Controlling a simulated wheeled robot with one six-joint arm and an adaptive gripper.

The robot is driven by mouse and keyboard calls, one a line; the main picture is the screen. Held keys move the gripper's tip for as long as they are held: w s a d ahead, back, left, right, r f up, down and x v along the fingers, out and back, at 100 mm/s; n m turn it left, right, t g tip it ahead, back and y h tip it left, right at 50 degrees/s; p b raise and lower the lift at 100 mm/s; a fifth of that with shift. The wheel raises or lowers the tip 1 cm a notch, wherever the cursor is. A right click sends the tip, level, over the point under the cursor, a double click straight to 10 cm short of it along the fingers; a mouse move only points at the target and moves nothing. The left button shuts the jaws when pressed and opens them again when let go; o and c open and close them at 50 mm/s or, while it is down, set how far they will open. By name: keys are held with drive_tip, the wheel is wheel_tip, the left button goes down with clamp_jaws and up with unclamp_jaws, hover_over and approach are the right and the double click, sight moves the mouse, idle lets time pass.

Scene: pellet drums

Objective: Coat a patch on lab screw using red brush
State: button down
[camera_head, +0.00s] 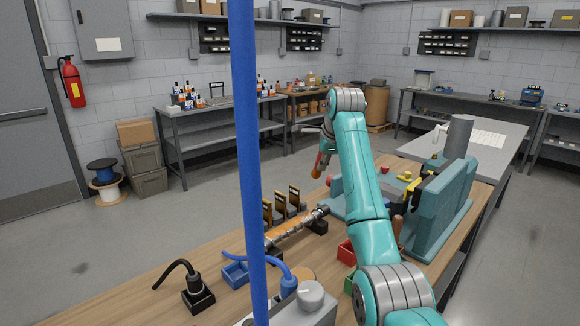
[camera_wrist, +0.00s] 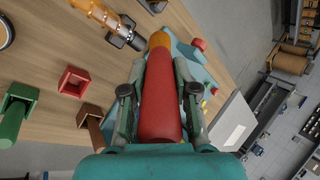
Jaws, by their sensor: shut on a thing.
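The red brush (camera_wrist: 160,108) is in my gripper (camera_wrist: 158,92), with its orange end pointing away from my wrist. It also shows small in the head view (camera_head: 322,160), above the table. The lab screw (camera_head: 290,231) is a long orange-and-silver threaded shaft lying in dark supports on the wooden table. Part of it shows at the upper left of the wrist view (camera_wrist: 97,10). My gripper is shut on the brush's red body, beyond the far end of the screw and apart from it.
A red box (camera_head: 346,250) and a blue box (camera_head: 235,273) stand near the screw. A green box (camera_wrist: 17,108) shows in the wrist view. Upright dark-and-orange pieces (camera_head: 281,201) stand behind the screw. A large teal fixture (camera_head: 440,215) fills the table's right. A blue pole (camera_head: 246,130) blocks part of the head view.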

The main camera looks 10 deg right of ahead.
drive_tip(key=shift+a+f, duration=0.1)
drive_tip(key=shift+f, duration=0.2)
drive_tip(key=shift+a+f, duration=0.15)
drive_tip(key=shift+f, duration=2)
